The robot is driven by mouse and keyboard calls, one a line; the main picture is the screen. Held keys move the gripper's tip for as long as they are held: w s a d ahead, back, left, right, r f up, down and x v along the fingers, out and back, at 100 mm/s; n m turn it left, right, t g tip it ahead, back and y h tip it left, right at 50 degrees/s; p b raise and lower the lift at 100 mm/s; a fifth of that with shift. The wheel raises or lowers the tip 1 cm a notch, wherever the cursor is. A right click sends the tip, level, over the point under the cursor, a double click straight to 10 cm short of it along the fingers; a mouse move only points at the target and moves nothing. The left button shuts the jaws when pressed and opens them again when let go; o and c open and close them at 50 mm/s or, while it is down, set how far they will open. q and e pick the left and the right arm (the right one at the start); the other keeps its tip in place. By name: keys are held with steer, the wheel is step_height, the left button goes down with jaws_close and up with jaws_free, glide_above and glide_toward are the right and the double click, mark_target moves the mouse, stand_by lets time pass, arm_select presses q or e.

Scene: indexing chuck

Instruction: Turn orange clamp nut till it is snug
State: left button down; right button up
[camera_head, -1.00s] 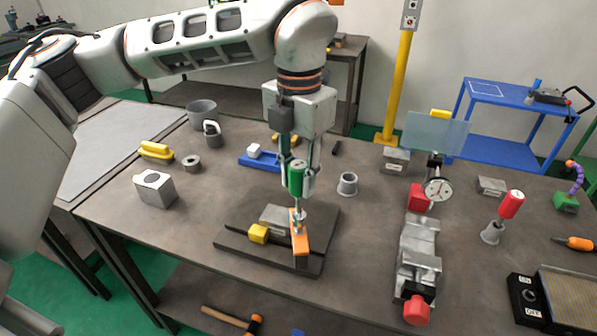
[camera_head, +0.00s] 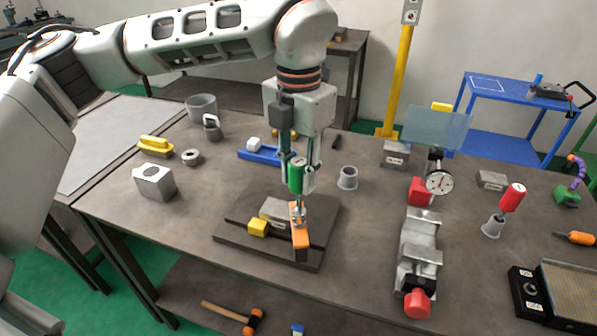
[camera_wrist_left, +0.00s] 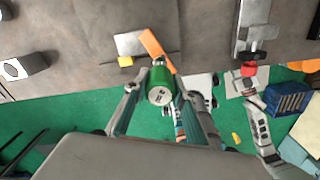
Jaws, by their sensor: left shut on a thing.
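My left gripper (camera_head: 299,180) is shut on the green handle (camera_head: 295,176) of an upright driver tool. The green handle's end also shows between the fingers in the left wrist view (camera_wrist_left: 161,88). The tool's lower end is over the orange clamp (camera_head: 300,238), at its metal nut (camera_head: 298,211); the contact is too small to make out clearly. The orange clamp lies beside a grey block (camera_head: 276,212) on a dark base plate (camera_head: 237,240). It also shows beyond the handle in the left wrist view (camera_wrist_left: 151,43). My right gripper is not in view.
A yellow block (camera_head: 257,228) sits on the plate's left part. A grey vise (camera_head: 418,262) and a dial gauge (camera_head: 439,182) stand to the right. A small grey cup (camera_head: 347,178) stands behind the plate.

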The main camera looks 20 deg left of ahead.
arm_select(q)
steer(key=shift+f, duration=0.2)
stand_by(0.3)
steer(key=shift+f+b, duration=0.5)
steer(key=c, duration=2.6)
jaws_free()
jaws_close()
steer(key=shift+m+p, duration=0.9)
steer(key=shift+m, duration=0.8)
steer(key=shift+p, duration=0.35)
